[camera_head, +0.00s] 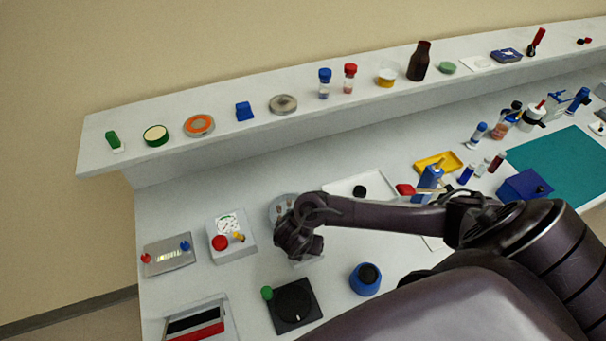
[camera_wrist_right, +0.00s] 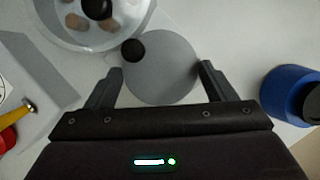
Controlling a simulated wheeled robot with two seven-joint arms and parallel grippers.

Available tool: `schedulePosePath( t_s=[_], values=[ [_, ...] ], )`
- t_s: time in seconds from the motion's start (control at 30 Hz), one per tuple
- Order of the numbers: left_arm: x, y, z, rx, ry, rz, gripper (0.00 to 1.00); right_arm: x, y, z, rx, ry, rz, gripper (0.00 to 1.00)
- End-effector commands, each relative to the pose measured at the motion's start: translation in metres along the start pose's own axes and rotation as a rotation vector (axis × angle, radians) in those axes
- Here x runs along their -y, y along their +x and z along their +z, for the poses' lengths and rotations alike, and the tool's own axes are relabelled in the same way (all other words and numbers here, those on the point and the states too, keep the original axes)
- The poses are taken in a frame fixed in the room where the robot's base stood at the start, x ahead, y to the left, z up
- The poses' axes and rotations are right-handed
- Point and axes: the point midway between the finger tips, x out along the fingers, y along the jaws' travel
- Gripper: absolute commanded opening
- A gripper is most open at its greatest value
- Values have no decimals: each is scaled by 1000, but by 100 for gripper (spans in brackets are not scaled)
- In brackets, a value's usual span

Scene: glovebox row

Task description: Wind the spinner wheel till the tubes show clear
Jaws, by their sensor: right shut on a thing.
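The spinner is a clear round bowl (camera_wrist_right: 140,12) at the top of the right wrist view, with brownish tubes (camera_wrist_right: 76,21) around a dark hub. It also shows in the head view (camera_head: 283,202), partly behind my arm. Its grey wheel (camera_wrist_right: 162,75) is a flat disc with a black knob (camera_wrist_right: 133,50) near the bowl. My right gripper (camera_wrist_right: 161,72) has a finger on each side of the wheel and is shut on it. In the head view my right gripper (camera_head: 298,250) is mostly hidden by its own wrist. My left gripper is out of view.
Left of the wheel stands a grey box with a dial (camera_head: 232,236), red button and yellow lever. A black plate with a green knob (camera_head: 293,304) and a blue, dark-topped pot (camera_head: 365,279) are nearby. A shelf (camera_head: 220,153) with small items runs behind.

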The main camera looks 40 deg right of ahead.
Motion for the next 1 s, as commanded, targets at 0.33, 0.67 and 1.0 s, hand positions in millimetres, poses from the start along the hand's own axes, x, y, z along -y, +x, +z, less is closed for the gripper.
schedulePosePath(
  t_s=[0.33,0.67,1.0],
  values=[
    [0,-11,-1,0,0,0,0,-3,-1,2,3,133,-52,54],
    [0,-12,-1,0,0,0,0,-3,0,2,4,157,-62,54],
    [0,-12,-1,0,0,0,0,-3,0,2,3,156,-61,92]
  ],
)
